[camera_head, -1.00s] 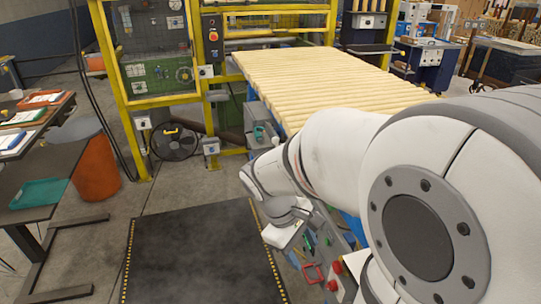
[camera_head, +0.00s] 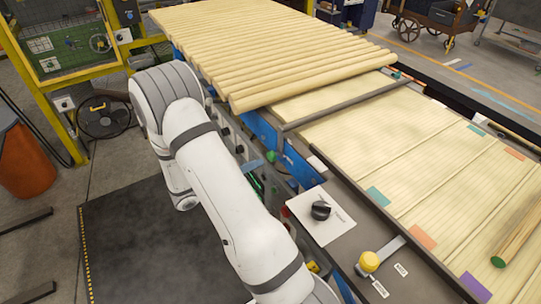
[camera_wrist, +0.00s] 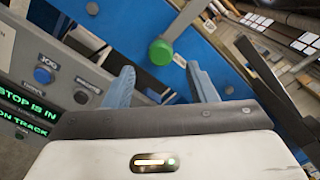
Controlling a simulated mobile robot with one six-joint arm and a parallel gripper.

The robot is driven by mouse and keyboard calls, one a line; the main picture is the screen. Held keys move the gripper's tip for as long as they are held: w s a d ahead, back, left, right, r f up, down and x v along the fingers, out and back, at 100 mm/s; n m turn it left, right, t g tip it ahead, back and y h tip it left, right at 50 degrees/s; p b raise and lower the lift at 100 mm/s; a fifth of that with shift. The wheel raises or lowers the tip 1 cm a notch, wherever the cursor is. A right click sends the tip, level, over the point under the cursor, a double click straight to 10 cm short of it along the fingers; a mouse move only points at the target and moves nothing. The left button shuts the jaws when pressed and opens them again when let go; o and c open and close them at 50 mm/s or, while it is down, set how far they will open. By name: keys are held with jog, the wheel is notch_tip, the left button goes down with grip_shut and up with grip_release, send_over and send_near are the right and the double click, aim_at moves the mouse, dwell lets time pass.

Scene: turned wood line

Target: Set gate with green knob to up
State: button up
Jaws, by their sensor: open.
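The green knob (camera_wrist: 160,52) is a short cylinder on the end of a pale metal arm in the wrist view, in front of a blue panel. It shows small at the table's left side in the head view (camera_head: 271,156). My gripper (camera_wrist: 160,70) is open and empty. Its two blue-grey fingers lie left and right of the knob in the picture, and the knob appears just beyond the gap between their tips. I cannot tell whether they touch it. In the head view my arm hides most of the gripper.
A control panel (camera_wrist: 62,82) with a JOG button and a green-lettered display is close on the left. A yellow knob (camera_head: 370,261) and a black dial (camera_head: 321,210) sit along the table edge. Wooden rods (camera_head: 260,45) cover the far table; a dark mat (camera_head: 150,245) lies on the floor.

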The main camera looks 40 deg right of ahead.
aim_at(269, 158)
jog(key=d+p, duration=0.1)
jog(key=d, duration=0.6)
jog(key=shift+s+d, duration=0.2)
grip_shut()
notch_tip(269, 158, up, 8)
jog(key=p, duration=0.5)
jog(key=shift+f, duration=0.15)
jog(key=shift+w, duration=0.1)
jog(key=shift+c, duration=0.6)
grip_release()
jog(key=shift+o, duration=0.6)
